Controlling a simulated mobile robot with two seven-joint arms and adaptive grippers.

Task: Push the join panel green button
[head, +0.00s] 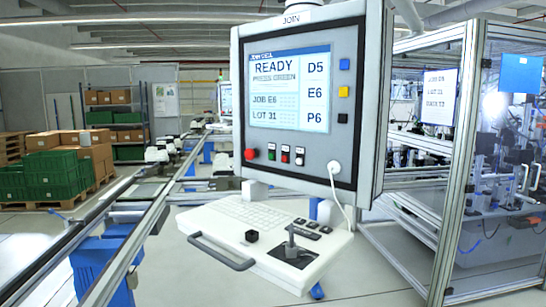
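The join panel (307,101) is a grey-framed box labelled JOIN, hanging in the middle of the head view. Its lit screen (290,90) reads READY, with a line that looks like PRESS GREEN, JOB E6 and LOT 31. Below the screen, a red mushroom knob (250,154) is at the left. Right of it is a row of small buttons; the leftmost looks like the green button (271,152). A red button (285,154) is beside it. Neither of my grippers is in view, and nothing covers the buttons.
A white keyboard shelf (215,222) with a dark handle (220,252) and a small joystick (291,243) juts out below the panel. A white cable (340,190) hangs from the panel's lower right. A conveyor rail (130,225) runs at left; a framed machine cell (450,150) stands at right.

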